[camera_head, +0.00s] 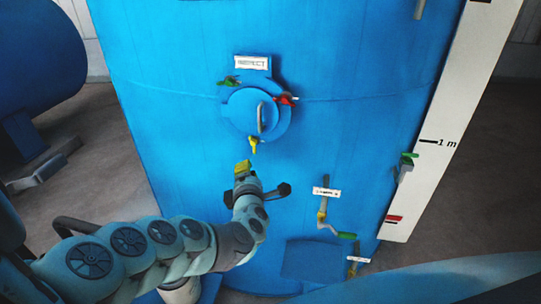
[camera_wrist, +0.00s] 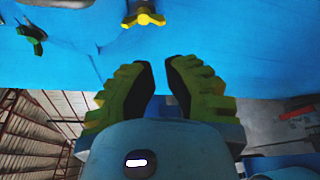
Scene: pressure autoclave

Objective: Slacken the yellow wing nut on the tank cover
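The yellow wing nut (camera_head: 254,145) sits at the bottom edge of the round blue tank cover (camera_head: 240,122), which has a grey handle (camera_head: 262,117). A green wing nut (camera_head: 229,81) and a red one (camera_head: 286,100) sit at the cover's upper left and right. My gripper (camera_head: 243,165) is just below the yellow wing nut, apart from it. In the wrist view the yellow wing nut (camera_wrist: 143,18) shows at the top, beyond the fingertips. My gripper's yellow and black fingers (camera_wrist: 159,70) have an empty gap between them. Most of the cover is out of the wrist view.
The large blue tank (camera_head: 180,130) fills the middle. Pipes with a green-handled valve (camera_head: 345,235) and a white label (camera_head: 326,191) stick out at lower right. A white level scale (camera_head: 430,150) stands along the right. Free room surrounds the gripper in front of the tank.

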